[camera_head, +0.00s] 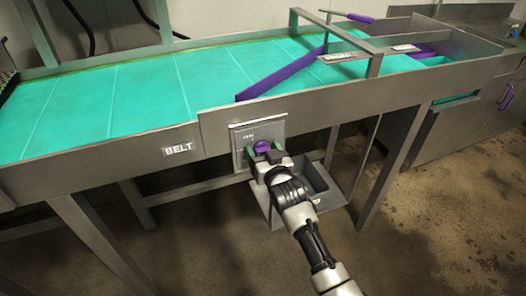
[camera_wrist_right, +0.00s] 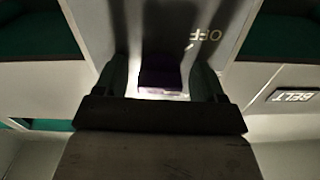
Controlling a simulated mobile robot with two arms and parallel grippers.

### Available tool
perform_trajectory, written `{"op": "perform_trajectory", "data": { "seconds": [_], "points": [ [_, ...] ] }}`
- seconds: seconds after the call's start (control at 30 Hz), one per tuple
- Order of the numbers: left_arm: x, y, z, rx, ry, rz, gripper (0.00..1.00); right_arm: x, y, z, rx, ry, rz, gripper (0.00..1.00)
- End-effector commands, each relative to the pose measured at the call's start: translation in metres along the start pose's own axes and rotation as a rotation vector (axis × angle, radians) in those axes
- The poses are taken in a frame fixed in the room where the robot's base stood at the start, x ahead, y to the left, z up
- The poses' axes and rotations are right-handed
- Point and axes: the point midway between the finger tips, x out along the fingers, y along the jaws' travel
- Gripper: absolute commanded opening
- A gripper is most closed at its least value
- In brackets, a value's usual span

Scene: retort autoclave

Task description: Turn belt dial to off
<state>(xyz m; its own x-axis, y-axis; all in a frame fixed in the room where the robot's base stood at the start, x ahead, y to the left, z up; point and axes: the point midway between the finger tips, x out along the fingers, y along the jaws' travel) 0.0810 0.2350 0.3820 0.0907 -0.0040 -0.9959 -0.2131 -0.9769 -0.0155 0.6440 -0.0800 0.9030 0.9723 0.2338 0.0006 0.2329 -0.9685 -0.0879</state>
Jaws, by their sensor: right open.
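The belt dial (camera_head: 262,147) is a purple knob on a grey panel (camera_head: 268,129) on the front of the conveyor frame. It also shows as a dark purple block (camera_wrist_right: 160,80) in the right wrist view. My right gripper (camera_head: 264,155) is at the dial, with its fingers (camera_wrist_right: 162,85) open, one on each side of the knob. I cannot tell whether they touch it. The word OFF (camera_wrist_right: 205,38) shows mirrored on the panel, to the right of the knob in the wrist view. The dial's pointing direction is unclear. My left gripper is not in view.
The teal conveyor belt (camera_head: 120,85) runs above the panel, with a purple diverter bar (camera_head: 280,75) across it. A BELT label (camera_head: 180,149) is left of the panel. A grey bin (camera_head: 318,190) hangs below, behind my gripper. Frame legs (camera_head: 390,165) stand to the right.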

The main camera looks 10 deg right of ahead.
Motion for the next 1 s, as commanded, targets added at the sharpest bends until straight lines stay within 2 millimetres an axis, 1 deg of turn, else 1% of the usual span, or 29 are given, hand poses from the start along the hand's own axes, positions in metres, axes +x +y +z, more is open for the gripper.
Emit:
{"op": "perform_trajectory", "data": {
  "seconds": [0.2,0.23,0.53,0.77,1.0],
  "points": [
    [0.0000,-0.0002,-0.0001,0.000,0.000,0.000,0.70,0.0005,0.0000,0.0001,0.000,0.000,0.000,0.70],
    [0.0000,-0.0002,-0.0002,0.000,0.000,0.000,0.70,0.0004,0.0000,0.0001,0.000,0.000,0.000,0.67],
    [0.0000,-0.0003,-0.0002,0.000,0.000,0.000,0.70,0.0002,0.0000,0.0003,0.000,-0.001,0.000,0.21],
    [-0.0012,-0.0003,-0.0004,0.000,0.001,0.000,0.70,0.0001,0.0002,0.0001,-0.018,-0.001,0.000,0.21],
    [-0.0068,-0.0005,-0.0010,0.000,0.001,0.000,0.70,0.0002,0.0004,-0.0004,-0.123,-0.003,0.000,0.21]
  ]
}}
